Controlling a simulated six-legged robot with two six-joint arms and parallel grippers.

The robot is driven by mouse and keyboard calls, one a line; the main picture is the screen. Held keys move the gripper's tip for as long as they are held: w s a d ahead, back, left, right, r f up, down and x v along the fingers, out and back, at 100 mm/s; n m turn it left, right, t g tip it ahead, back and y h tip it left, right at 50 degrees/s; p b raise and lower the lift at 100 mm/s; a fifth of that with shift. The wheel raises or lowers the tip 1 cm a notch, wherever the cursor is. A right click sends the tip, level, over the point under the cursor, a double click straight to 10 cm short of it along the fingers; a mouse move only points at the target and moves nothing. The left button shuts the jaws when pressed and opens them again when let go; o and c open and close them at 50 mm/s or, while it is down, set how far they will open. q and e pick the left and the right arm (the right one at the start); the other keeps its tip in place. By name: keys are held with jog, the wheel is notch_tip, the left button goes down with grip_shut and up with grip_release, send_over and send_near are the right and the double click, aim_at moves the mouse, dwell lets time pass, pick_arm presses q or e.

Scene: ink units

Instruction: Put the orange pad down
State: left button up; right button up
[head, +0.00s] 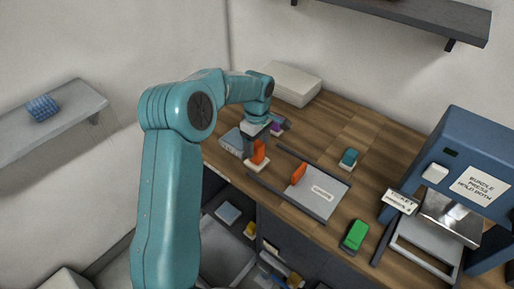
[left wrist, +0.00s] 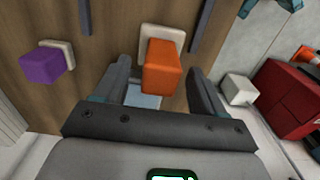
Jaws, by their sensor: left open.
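An orange pad (head: 259,152) with a pale base (head: 257,166) is on the wooden counter, near its front edge, below my left gripper. In the left wrist view the orange pad (left wrist: 162,68) lies between the two open fingers of my left gripper (left wrist: 160,82), with a gap on each side. Its cream base (left wrist: 158,36) shows behind it against the wood. Another orange block (head: 298,173) stands at the left end of a grey plate (head: 318,196). My right gripper is not in view.
A purple block (head: 277,128) stands behind my gripper; it also shows in the left wrist view (left wrist: 42,65). A teal block (head: 348,158) and a green block (head: 355,235) stand to the right. A blue press (head: 462,165) occupies the right end. Dark rails (head: 280,196) flank the plate.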

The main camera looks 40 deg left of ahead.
pick_arm(q)
notch_tip(320, 180, up, 10)
dwell(0.3)
jog(key=shift+s, duration=0.1)
dwell(0.4)
